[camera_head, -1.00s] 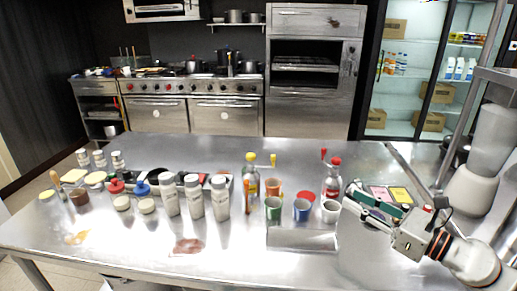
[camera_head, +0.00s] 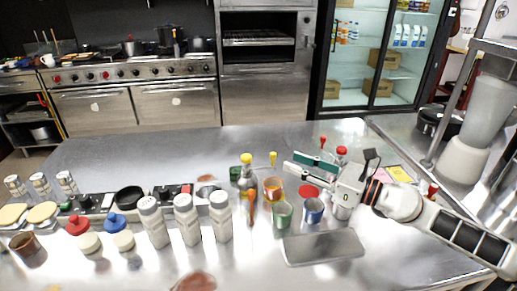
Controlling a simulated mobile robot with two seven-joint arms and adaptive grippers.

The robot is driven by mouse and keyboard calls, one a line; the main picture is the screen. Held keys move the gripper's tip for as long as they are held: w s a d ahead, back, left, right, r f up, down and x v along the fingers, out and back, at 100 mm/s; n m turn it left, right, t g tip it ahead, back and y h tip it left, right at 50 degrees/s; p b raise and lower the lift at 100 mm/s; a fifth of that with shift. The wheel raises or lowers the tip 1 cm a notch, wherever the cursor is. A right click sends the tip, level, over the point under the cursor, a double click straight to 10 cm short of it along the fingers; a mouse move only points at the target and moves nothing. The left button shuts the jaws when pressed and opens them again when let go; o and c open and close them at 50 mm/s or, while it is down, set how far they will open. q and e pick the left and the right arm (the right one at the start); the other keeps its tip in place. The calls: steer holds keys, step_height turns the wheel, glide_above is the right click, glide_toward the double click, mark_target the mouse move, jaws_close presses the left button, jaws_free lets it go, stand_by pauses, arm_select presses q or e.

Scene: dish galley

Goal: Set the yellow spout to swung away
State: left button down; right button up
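Two small yellow tops show mid-table in the head view. One yellow top (camera_head: 247,158) sits on a bottle (camera_head: 246,178) with a greenish-yellow body. The other yellow piece (camera_head: 273,158) stands upright just right of it, behind an orange cup (camera_head: 273,189). I cannot tell for sure which one is the yellow spout, nor its swing angle. My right gripper (camera_head: 292,161) reaches in from the right, its fingers pointing left, apart and empty. Its fingertips appear just right of the second yellow piece; contact is not visible. My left gripper is out of view.
A red-topped bottle (camera_head: 341,153) is partly hidden behind my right gripper. Green (camera_head: 283,214) and blue (camera_head: 313,211) cups stand in front, by a grey tray (camera_head: 324,248). Several white shaker bottles (camera_head: 187,220) stand left. A blender (camera_head: 465,160) is at right. The table's back left is clear.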

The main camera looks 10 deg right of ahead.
mark_target(273, 153)
steer(key=p+x, duration=0.2)
steer(key=x, duration=0.6)
steer(key=shift+p, duration=0.4)
jaws_close()
